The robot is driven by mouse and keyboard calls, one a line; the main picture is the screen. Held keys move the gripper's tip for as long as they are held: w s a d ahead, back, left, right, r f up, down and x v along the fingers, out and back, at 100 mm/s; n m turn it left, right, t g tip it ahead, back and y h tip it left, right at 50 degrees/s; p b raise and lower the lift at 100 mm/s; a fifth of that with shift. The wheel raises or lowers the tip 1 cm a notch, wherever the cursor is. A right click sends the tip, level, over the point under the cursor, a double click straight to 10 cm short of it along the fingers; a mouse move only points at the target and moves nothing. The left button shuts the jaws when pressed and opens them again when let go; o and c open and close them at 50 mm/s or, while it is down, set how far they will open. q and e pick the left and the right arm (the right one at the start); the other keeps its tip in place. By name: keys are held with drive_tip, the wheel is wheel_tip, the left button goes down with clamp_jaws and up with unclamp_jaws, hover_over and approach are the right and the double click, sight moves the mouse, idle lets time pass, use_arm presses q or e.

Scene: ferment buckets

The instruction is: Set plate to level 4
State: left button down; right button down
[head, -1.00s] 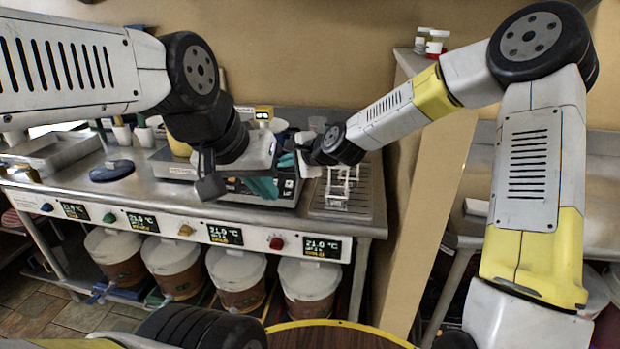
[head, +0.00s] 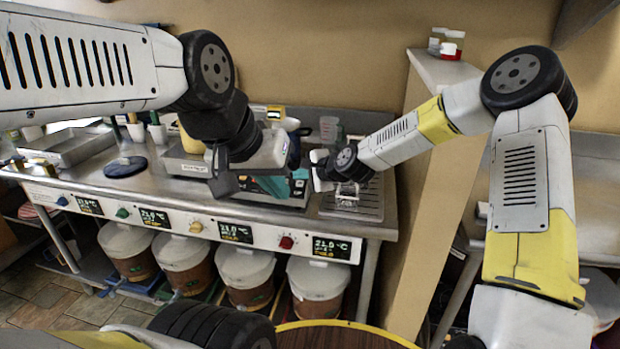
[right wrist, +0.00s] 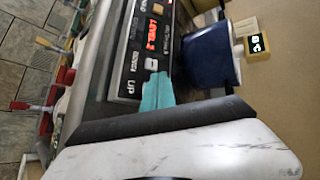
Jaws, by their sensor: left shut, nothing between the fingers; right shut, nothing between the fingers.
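The plate (head: 276,199) is a low grey device with a dark front panel, standing on the steel counter. In the right wrist view its panel (right wrist: 128,62) has a red display that appears to read LEVEL 2, with a pale button (right wrist: 151,65) beside it and the word UP. My right gripper (right wrist: 157,92) shows there as shut teal fingers close to the UP end; I cannot tell whether they touch it. In the head view the right gripper (head: 301,174) is at the plate's right end. My left gripper (head: 270,186) is shut and empty in front of the plate, partly hiding it.
A dark blue vessel (right wrist: 212,55) sits by the panel. A wire rack (head: 347,198) stands on a drain tray (head: 368,206) to the right. Knobs and displays line the counter's front edge, with several lidded buckets (head: 318,278) below. A tall partition (head: 437,150) bounds the right side.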

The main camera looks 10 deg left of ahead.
sight(300, 184)
drive_tip(key=shift+w+f, duration=0.35)
drive_tip(key=shift+f, duration=0.3)
drive_tip(key=shift+f, duration=0.1)
idle(1.6)
drive_tip(key=shift+w+f, duration=0.2)
drive_tip(key=shift+f, duration=0.05)
drive_tip(key=shift+w+f, duration=0.15)
drive_tip(key=shift+f, duration=0.15)
idle(1.0)
drive_tip(key=shift+s+r, duration=0.35)
drive_tip(key=shift+r, duration=0.3)
drive_tip(key=shift+f, duration=0.1)
drive_tip(key=shift+w+f, duration=0.2)
drive_tip(key=shift+f, duration=0.05)
